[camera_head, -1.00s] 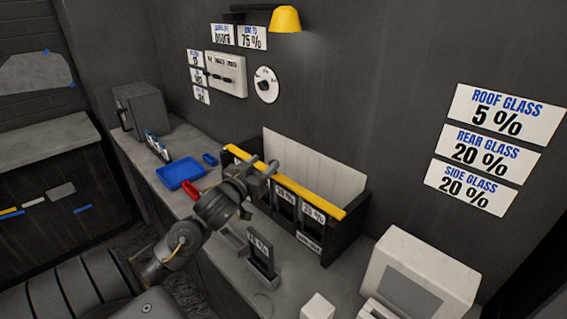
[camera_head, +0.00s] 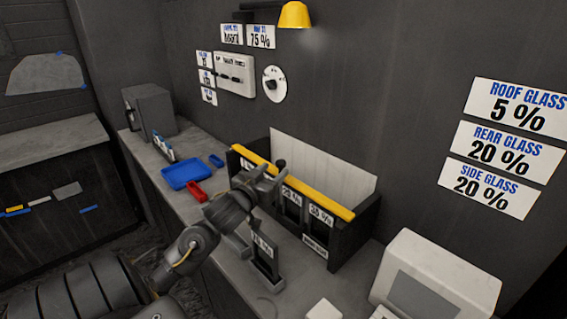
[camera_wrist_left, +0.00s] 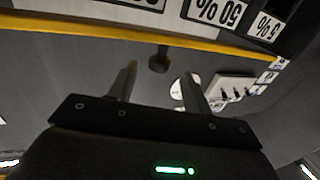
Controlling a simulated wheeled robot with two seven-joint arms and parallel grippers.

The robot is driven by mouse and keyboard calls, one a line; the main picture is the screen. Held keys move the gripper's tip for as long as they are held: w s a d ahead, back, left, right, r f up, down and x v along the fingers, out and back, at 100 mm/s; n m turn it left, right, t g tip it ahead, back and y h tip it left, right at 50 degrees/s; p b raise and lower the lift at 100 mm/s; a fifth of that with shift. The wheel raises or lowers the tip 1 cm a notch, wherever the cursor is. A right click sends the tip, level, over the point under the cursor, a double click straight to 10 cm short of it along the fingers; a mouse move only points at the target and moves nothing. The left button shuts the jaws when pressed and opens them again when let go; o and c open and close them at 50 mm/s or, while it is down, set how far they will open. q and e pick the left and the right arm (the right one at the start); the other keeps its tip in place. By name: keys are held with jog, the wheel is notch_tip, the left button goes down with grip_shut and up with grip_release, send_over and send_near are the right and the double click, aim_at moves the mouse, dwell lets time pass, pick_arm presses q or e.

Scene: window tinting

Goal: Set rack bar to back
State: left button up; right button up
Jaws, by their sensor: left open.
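The yellow rack bar (camera_head: 325,199) lies along the top front of the dark rack (camera_head: 352,245), above its labelled slots. A pale panel (camera_head: 330,170) stands behind it. My left gripper (camera_head: 282,168) is at the bar's middle-left part, and its fingers overlap the bar in the head view. In the left wrist view my gripper (camera_wrist_left: 158,72) is open with nothing between its fingers. The bar (camera_wrist_left: 100,26) there crosses beyond the fingertips, apparently apart from them. Whether any part of the gripper touches the bar I cannot tell. My right gripper is not in view.
A small labelled stand (camera_head: 264,262) is on the counter before the rack, partly behind my left arm. A white monitor-like device (camera_head: 435,275) stands at the right. A yellow lamp (camera_head: 294,15) hangs above.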

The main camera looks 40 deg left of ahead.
aim_at(284, 161)
pick_arm(q)
jog(key=p+x, duration=0.1)
jog(key=x, duration=0.6)
jog(key=shift+c, duration=0.3)
grip_shut()
